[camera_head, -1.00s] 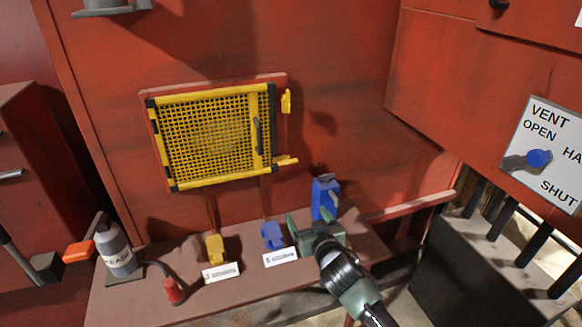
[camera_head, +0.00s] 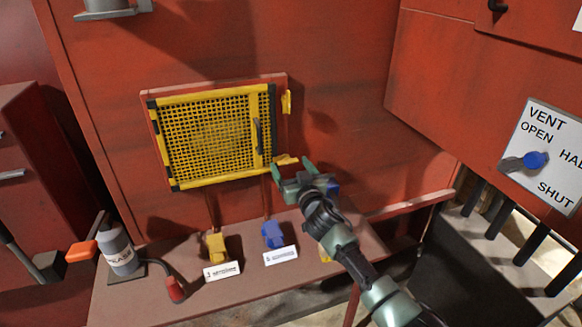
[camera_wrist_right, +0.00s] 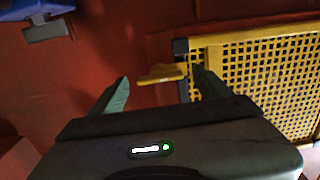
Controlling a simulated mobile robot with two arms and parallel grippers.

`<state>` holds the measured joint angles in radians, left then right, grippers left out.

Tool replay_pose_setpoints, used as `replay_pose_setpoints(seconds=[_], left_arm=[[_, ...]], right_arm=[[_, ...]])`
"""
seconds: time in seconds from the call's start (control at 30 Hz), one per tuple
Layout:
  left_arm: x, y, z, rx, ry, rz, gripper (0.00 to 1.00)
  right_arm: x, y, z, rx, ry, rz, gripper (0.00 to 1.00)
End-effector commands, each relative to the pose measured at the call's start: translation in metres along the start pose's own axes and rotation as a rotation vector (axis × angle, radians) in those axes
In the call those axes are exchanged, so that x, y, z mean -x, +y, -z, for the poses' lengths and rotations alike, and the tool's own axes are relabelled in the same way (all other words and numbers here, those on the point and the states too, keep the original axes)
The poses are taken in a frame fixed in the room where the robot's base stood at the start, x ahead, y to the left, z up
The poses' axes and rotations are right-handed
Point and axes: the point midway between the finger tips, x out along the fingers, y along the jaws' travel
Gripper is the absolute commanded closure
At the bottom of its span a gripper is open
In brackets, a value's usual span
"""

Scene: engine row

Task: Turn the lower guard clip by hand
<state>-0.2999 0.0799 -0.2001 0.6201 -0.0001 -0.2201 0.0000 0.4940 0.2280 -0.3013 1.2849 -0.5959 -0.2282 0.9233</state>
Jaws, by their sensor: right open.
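The lower guard clip (camera_head: 287,160) is a small yellow tab lying roughly horizontal at the lower right corner of the yellow mesh guard (camera_head: 205,133). My right gripper (camera_head: 292,168) is open just below and beside the clip. In the right wrist view, the clip (camera_wrist_right: 160,74) shows between the two green fingertips (camera_wrist_right: 161,78), with a gap on each side. I cannot tell whether the fingers have reached its depth. The upper guard clip (camera_head: 287,102) stands upright beside the guard's right edge. My left gripper is not in view.
A ledge below holds a yellow block (camera_head: 215,245), a blue block (camera_head: 272,235), white labels, and a grey bottle (camera_head: 120,252). Another blue block (camera_head: 333,188) is mostly hidden behind my right gripper. A vent plate with a blue knob (camera_head: 535,160) is at right.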

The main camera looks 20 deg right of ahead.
Motion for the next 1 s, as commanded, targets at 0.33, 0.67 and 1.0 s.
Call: replay_pose_setpoints(seconds=[0.33, 0.67, 1.0], left_arm=[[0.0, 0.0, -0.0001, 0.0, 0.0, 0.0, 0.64], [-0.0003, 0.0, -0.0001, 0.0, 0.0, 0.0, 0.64], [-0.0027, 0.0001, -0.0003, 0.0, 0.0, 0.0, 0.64]], right_arm=[[-0.0005, 0.0, 0.0003, 0.0, 0.001, 0.0, 0.52], [-0.0003, 0.0, 0.0001, 0.012, 0.0, 0.0, 0.84], [-0.0004, -0.0001, -0.0002, 0.175, 0.001, 0.001, 0.84]])
